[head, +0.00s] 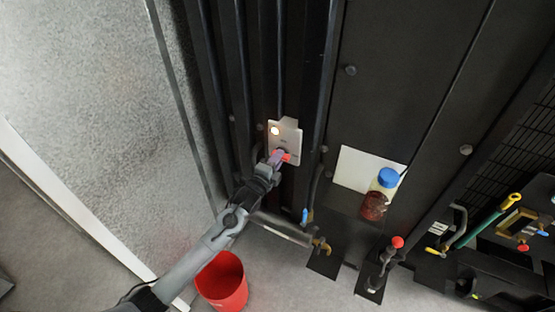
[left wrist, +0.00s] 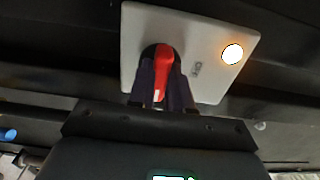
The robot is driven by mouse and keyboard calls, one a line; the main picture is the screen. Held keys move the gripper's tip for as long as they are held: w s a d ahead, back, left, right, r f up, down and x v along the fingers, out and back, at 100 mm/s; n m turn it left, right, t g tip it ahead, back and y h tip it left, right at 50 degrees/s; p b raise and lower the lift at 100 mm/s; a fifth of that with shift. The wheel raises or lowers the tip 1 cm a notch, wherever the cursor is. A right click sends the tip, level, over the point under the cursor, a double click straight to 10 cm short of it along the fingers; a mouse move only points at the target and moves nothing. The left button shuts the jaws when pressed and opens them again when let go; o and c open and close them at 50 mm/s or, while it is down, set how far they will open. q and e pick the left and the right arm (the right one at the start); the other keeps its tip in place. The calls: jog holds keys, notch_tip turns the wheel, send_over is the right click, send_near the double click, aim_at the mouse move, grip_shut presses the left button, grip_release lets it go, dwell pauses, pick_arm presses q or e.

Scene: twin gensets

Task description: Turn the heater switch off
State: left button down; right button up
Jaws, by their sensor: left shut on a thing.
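The heater switch is a red handle on a pale plate (head: 287,138) fixed to the dark genset panel in the head view. A lamp (head: 275,131) on the plate glows. In the left wrist view the red handle (left wrist: 163,65) sits between the fingers of my left gripper (left wrist: 161,85), and the lit lamp (left wrist: 232,54) is to its right on the plate (left wrist: 200,28). My left gripper (head: 277,157) is shut on the red handle. The fingers hide the sides of the handle. My right gripper is not in view.
A red bucket (head: 222,283) stands on the floor below my left arm. A blue-capped jar (head: 378,195) with dark red contents is to the right, before a white sheet (head: 354,168). A red-knobbed lever (head: 397,242) and pipes are at lower right.

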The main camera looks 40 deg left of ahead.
pick_arm(q)
jog(key=shift+n, duration=0.4)
jog(key=shift+f+n+p, duration=0.15)
jog(key=shift+n+p, duration=2.05)
jog(key=shift+n, duration=6.4)
jog(key=c, duration=1)
grip_release()
jog(key=shift+c, duration=0.2)
